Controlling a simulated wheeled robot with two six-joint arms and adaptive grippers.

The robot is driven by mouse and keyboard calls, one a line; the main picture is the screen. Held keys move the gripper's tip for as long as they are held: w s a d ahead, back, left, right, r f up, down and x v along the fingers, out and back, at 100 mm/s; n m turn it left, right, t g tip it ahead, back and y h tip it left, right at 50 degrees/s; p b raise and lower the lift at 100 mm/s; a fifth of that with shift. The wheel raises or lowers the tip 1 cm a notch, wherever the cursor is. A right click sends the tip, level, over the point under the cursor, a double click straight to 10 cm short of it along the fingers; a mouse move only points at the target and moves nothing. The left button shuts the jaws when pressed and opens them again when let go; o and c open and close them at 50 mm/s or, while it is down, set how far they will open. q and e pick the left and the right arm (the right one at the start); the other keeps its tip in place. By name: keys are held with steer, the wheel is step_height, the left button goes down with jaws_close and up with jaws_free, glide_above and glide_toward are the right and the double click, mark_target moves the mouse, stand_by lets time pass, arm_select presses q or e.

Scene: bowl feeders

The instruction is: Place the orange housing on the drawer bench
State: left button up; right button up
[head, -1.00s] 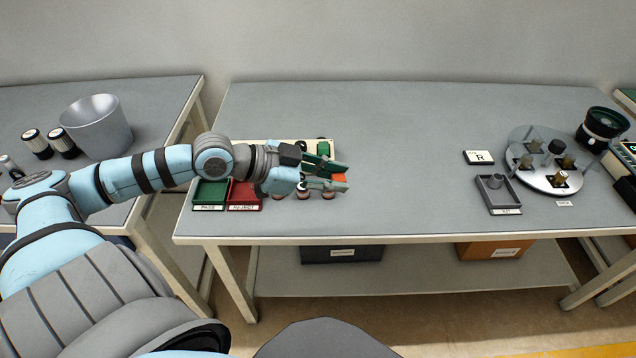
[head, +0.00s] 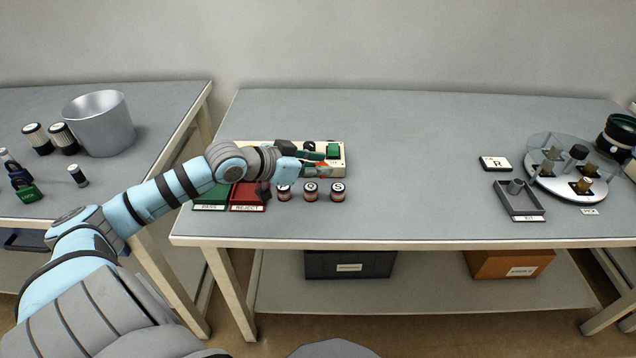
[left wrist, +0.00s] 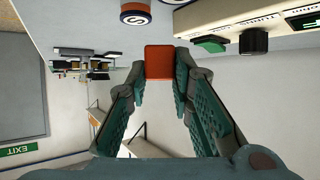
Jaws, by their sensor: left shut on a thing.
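The orange housing (head: 323,171) is a small block, mostly hidden by the fingers in the head view. In the left wrist view its orange-red face (left wrist: 159,60) sits between the fingertips. My left gripper (head: 319,167) is shut on it, in front of the pale control box on the middle bench; I cannot tell how high it is. It also shows in the left wrist view (left wrist: 161,80), with both fingers against the housing's sides. The left bench (head: 140,135) has a dark drawer-like box (head: 24,240) below its top. My right gripper is not in view.
The pale control box (head: 338,172), green tray (head: 212,197), red tray (head: 248,197) and several lettered cylinders (head: 311,191) crowd the gripper. A round fixture (head: 570,170) stands right.

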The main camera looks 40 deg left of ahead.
mark_target(317, 188)
arm_select(q)
step_height(317, 188, down, 3)
steer(key=shift+s+f+b, duration=0.1)
steer(key=shift+f+b, duration=0.1)
steer(key=shift+b, duration=0.25)
steer(key=o, duration=0.8)
steer(key=shift+o, duration=0.2)
